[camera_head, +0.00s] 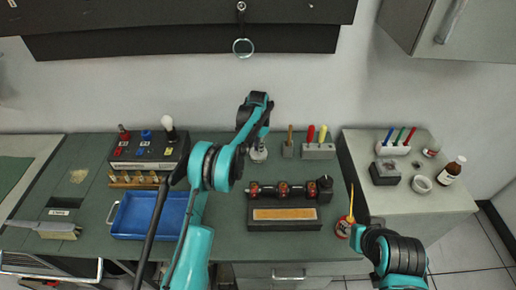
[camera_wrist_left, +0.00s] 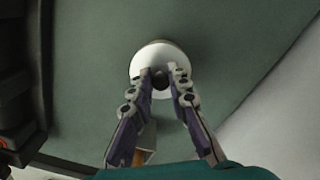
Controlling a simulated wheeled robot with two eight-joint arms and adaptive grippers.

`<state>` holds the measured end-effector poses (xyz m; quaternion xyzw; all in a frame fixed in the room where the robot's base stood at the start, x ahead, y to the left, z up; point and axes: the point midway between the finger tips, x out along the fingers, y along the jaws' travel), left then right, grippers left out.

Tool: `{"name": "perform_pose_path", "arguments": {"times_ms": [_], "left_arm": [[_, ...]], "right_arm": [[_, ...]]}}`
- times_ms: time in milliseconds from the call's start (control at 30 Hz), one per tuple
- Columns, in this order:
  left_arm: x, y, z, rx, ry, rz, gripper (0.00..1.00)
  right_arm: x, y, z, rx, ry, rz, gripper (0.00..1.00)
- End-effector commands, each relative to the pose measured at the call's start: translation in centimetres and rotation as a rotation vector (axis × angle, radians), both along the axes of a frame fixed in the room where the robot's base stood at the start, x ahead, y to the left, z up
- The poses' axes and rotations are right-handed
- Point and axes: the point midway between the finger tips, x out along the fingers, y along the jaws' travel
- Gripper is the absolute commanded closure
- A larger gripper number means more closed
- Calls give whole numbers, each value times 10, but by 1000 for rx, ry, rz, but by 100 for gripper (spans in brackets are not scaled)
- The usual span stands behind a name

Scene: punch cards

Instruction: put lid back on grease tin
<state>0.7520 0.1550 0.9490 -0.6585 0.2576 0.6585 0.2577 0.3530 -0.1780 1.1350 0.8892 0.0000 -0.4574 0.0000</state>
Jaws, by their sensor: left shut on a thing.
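My left gripper (camera_head: 258,146) is at the back of the green bench, pointing down. In the left wrist view its fingers (camera_wrist_left: 163,77) are closed on the dark middle of a round white piece (camera_wrist_left: 150,52). I cannot tell for sure whether this is the lid. The white piece also shows under the gripper in the head view (camera_head: 259,155). A small red and white tin (camera_head: 343,228) stands at the bench's front right, with a yellow stick rising at it. It may be the grease tin; its top is too small to read.
A dark roller block (camera_head: 285,212) lies between the left gripper and the red tin. Tool holders (camera_head: 318,151) stand right of the gripper. A blue tray (camera_head: 150,214) and a switch box (camera_head: 145,150) are at left. A bottle (camera_head: 451,171) and white bowl (camera_head: 421,184) stand on the right cabinet.

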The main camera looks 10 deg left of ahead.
Motion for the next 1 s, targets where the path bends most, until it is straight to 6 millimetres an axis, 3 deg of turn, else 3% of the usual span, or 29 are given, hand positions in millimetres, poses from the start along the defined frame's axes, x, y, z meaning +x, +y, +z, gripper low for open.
{"name": "perform_pose_path", "arguments": {"times_ms": [267,300,367,567,700,1000], "left_arm": [[0,0,0,0,0,0,100],[0,0,0,0,0,0,76],[0,0,0,0,0,0,60],[0,0,0,0,0,0,59],[0,0,0,0,0,0,39],[0,0,1,0,0,0,39]], "right_arm": [[0,0,0,0,0,0,62],[0,0,0,0,0,0,62],[0,0,0,0,0,0,62],[0,0,0,0,0,0,62],[0,0,0,0,0,0,62],[0,0,1,0,0,0,62]]}}
